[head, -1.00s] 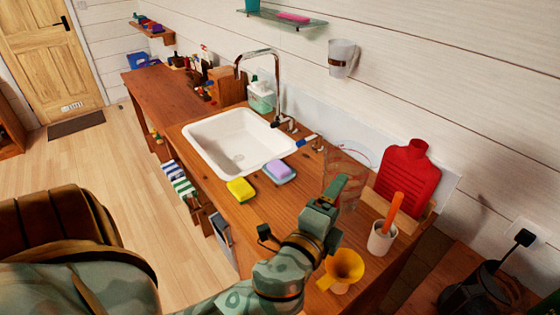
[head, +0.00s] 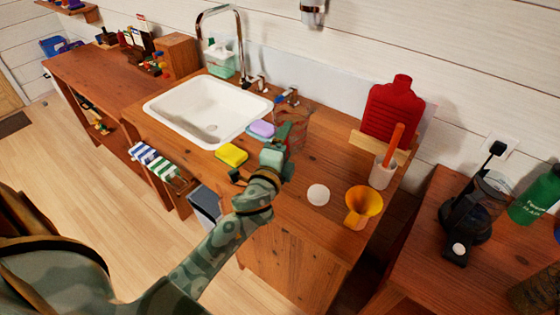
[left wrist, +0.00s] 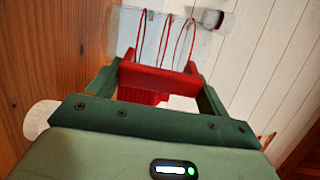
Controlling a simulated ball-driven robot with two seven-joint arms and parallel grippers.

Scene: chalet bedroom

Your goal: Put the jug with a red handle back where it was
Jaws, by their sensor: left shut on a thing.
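The jug with a red handle (head: 294,124) is clear with red markings, and stands or hovers over the counter just right of the purple sponge. I cannot tell whether its base touches the counter. My left gripper (head: 279,156) is on its near side, shut on the handle, and hides part of the jug. In the left wrist view the red handle (left wrist: 160,78) lies between the two green fingers, with the clear jug body (left wrist: 172,36) beyond. My right gripper is not in view.
On the wooden counter (head: 290,215) are a white sink (head: 205,110), yellow sponge (head: 231,155), purple sponge (head: 262,128), white round object (head: 318,194), yellow funnel (head: 363,207), white cup (head: 382,173) and red hot-water bottle (head: 395,110). Bare wood lies right of the jug.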

